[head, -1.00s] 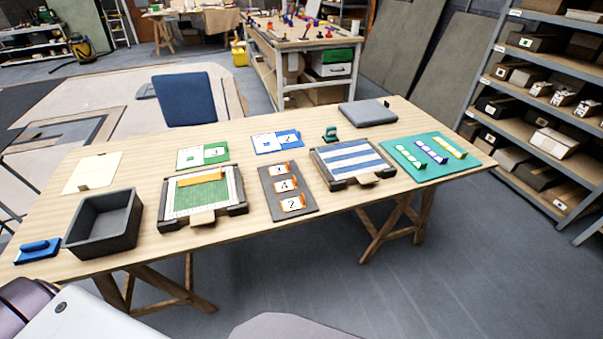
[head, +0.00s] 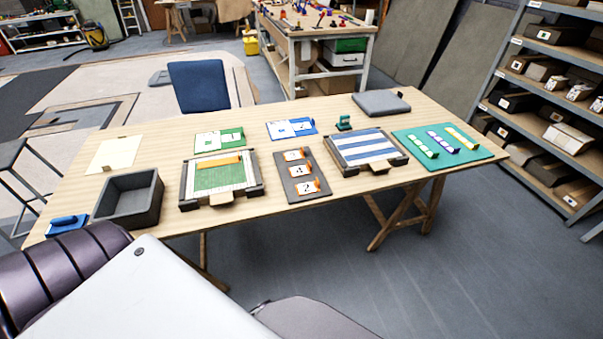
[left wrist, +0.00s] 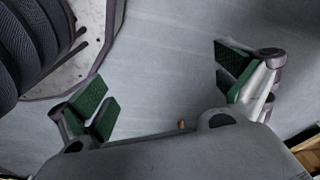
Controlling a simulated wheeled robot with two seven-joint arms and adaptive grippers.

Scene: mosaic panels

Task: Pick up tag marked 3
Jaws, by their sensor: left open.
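Three white tags with orange ends stand in a column on a dark grey board (head: 281,172) on the table: a far tag (head: 293,156), a middle tag (head: 300,171) and a near tag (head: 306,187). Each bears a dark numeral too small to read surely, so I cannot tell which is marked 3. My left gripper (left wrist: 167,84) shows in the left wrist view, its green-padded fingers wide apart and nothing between them. Grey floor lies behind it. Neither gripper shows in the head view.
On the wooden table (head: 235,224), a green-striped panel frame (head: 187,184) is left of the tag board and a blue-striped one (head: 334,150) right. A grey bin (head: 130,220) stands at the left. A blue chair (head: 198,87) is behind; shelving (head: 487,106) is at the right.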

